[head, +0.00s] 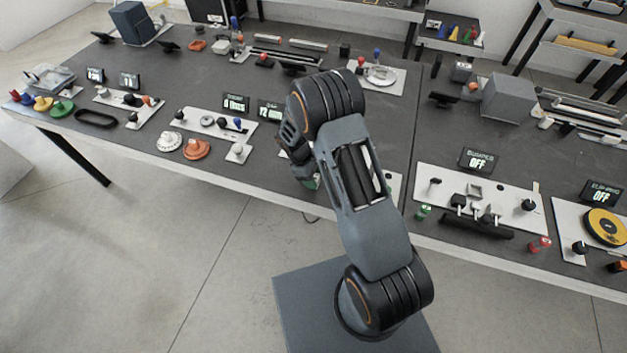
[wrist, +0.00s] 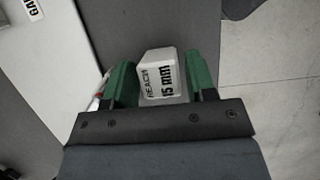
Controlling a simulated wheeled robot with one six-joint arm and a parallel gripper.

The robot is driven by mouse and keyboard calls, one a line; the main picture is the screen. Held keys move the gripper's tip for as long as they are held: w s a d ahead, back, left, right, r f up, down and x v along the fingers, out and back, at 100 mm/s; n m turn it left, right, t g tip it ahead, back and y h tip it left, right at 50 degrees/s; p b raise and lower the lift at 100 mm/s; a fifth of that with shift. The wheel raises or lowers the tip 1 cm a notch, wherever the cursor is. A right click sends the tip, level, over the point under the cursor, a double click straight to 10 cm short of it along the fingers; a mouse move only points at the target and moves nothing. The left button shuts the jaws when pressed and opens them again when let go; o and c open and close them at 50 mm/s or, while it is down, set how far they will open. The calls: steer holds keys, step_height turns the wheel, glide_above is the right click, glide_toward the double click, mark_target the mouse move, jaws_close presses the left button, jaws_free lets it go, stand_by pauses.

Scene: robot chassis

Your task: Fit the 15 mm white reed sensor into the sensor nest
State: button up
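The white reed sensor (wrist: 162,80) is a small white block marked "REACH 15 MM" in the wrist view. In the head view my gripper (head: 312,182) is mostly hidden behind my arm at the table's front edge, and the sensor cannot be made out. I cannot identify the sensor nest in either view.
A white plate (wrist: 38,60) with a partly cut-off label lies left in the wrist view; floor (wrist: 275,70) shows on the right. In the head view a white panel (head: 430,185) with a black "OFF" display (head: 478,160) stands right of my arm. Several fixtures fill the dark table (head: 330,90).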

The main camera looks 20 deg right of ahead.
steer(key=c, duration=0.7)
steer(key=shift+r, duration=0.1)
